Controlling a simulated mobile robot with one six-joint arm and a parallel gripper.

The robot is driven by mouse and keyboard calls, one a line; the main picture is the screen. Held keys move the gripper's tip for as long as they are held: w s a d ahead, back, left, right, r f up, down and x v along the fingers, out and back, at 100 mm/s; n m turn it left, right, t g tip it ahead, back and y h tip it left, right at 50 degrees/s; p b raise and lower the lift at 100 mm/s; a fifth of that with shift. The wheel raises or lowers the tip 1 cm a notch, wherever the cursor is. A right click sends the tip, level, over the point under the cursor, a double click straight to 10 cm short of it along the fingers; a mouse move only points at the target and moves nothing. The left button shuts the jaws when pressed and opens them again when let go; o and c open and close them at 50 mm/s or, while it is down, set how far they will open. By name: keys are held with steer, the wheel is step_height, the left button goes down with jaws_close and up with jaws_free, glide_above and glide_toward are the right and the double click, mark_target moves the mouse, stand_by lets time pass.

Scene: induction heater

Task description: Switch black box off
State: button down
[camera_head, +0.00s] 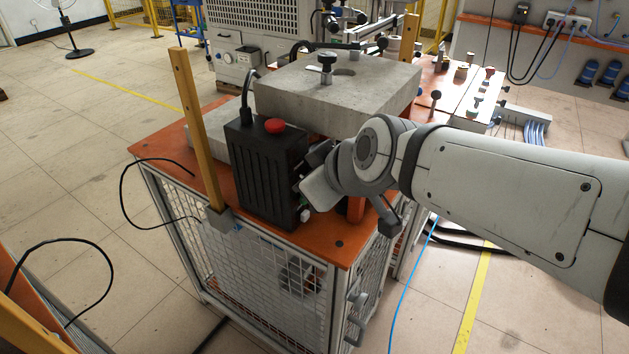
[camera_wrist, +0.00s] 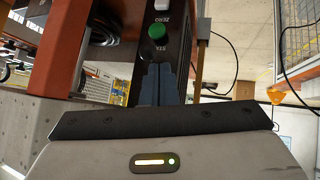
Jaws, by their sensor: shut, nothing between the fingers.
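The black box (camera_head: 262,178) stands upright on the orange top of a caged cart in the head view. A red button (camera_head: 274,126) sits on its top. In the wrist view the dark panel of the box (camera_wrist: 143,50) carries a green button (camera_wrist: 156,31) and a white control (camera_wrist: 162,4) at the upper edge, with labels upside down between them. My gripper (camera_wrist: 157,68) is shut and empty, its fingertips just below the green button in that picture. I cannot tell whether they touch the panel. In the head view my gripper (camera_head: 310,172) is at the box's right side, partly hidden.
A concrete block (camera_head: 340,88) with a black knob stands behind the box. A wooden post (camera_head: 196,130) rises at the left front of the cart top (camera_head: 160,147). Black cables hang to the left. Open floor (camera_head: 100,120) lies to the left.

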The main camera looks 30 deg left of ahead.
steer(key=shift+a+r+p, duration=0.3)
steer(key=shift+a, duration=0.35)
steer(key=shift+s+r+p, duration=0.2)
steer(key=shift+r+p, duration=0.1)
steer(key=shift+p, duration=0.1)
steer(key=s+f+p+v, duration=0.1)
steer(key=s+p+v, duration=0.1)
steer(key=v, duration=1)
steer(key=shift+s, duration=0.15)
